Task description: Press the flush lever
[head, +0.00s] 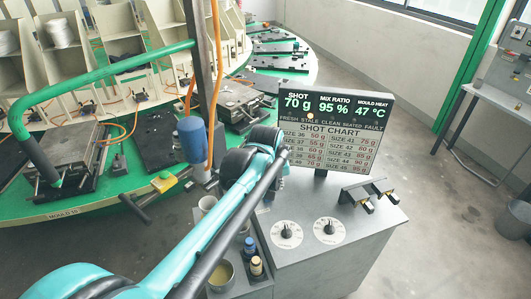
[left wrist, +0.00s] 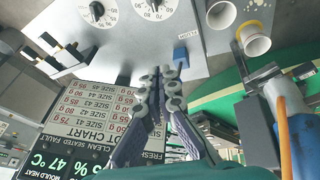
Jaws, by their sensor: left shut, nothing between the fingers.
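The flush lever (left wrist: 181,57) shows in the left wrist view as a small blue block on the edge of the grey console (left wrist: 130,45), beside a small label. In the head view I cannot make it out; my left arm covers that part of the console. My left gripper (left wrist: 160,73) is shut and empty, with its fingertips close beside the blue block in the picture. I cannot tell whether they touch it. In the head view, the gripper is mostly hidden behind my arm. My right gripper is in neither view.
A display (head: 335,130) with a shot chart stands behind the console. A green carousel (head: 40,207) with moulds lies beyond.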

